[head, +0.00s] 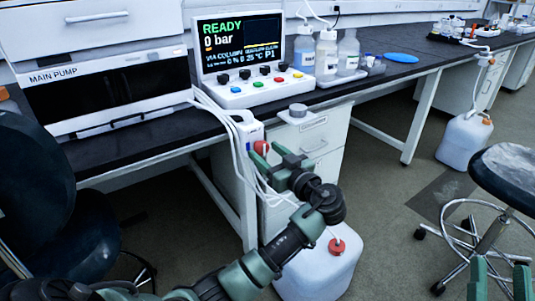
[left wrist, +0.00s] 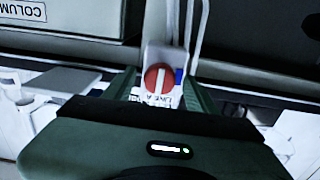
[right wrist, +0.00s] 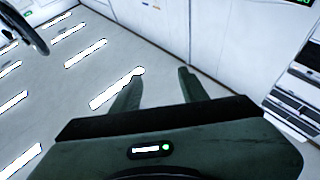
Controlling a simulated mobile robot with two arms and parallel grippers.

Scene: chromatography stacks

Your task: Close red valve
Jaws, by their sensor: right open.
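The red valve (head: 261,147) is a round knob on a white block at the front edge of the bench, below the control panel. In the left wrist view the red valve (left wrist: 158,78) shows a pale bar running up and down across its face. My left gripper (head: 277,161) is open, close in front of the valve. Its fingers (left wrist: 160,90) stand apart on either side of the knob; I cannot tell whether they touch it. My right gripper (head: 500,282) is at the lower right, away from the valve. Its fingers (right wrist: 156,85) are apart and empty.
White tubes (head: 240,150) run beside the valve. The control panel (head: 253,88) reads READY, 0 bar. A white jug with a red cap (head: 318,268) stands on the floor below. A stool (head: 505,170) stands at the right and a dark chair (head: 35,190) at the left.

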